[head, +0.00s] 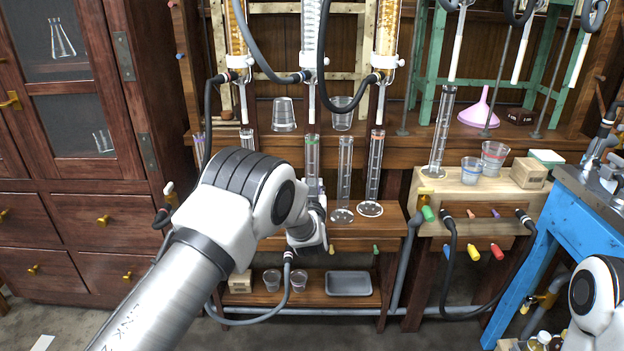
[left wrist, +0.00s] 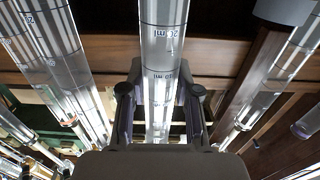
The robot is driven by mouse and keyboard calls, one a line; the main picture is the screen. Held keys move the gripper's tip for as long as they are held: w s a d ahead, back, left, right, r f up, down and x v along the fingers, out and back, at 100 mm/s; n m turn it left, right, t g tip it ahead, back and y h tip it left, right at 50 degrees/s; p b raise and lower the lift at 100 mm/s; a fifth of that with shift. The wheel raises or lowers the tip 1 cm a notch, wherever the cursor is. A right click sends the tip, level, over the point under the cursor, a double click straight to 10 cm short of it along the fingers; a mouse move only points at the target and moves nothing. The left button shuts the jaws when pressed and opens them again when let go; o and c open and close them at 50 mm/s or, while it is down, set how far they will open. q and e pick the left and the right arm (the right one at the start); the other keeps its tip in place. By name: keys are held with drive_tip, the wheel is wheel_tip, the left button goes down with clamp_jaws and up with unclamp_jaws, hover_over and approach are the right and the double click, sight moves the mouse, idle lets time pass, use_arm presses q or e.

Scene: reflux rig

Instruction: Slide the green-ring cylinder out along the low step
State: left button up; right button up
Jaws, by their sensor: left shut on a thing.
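The green-ring cylinder (head: 312,152) is a clear upright glass tube with a green band near its top. It stands over the low wooden step (head: 388,222); my left gripper (head: 316,212) hides its base, so I cannot tell whether it touches the step. My left gripper is shut on its lower part. In the left wrist view a clear graduated cylinder (left wrist: 163,40) runs between the two fingers of the left gripper (left wrist: 160,95). My right gripper is out of view; part of my right arm shows at the lower right.
Another cylinder (head: 247,139) is on the left. Glass columns and hoses hang above. A grey tray (head: 349,283) lies below.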

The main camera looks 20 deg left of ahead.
use_arm(q)
drive_tip(key=p+v, duration=0.2)
drive_tip(key=v, duration=0.2)
drive_tip(key=shift+s, duration=0.1)
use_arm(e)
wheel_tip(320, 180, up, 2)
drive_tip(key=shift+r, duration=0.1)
use_arm(q)
drive_tip(key=shift+d, duration=0.1)
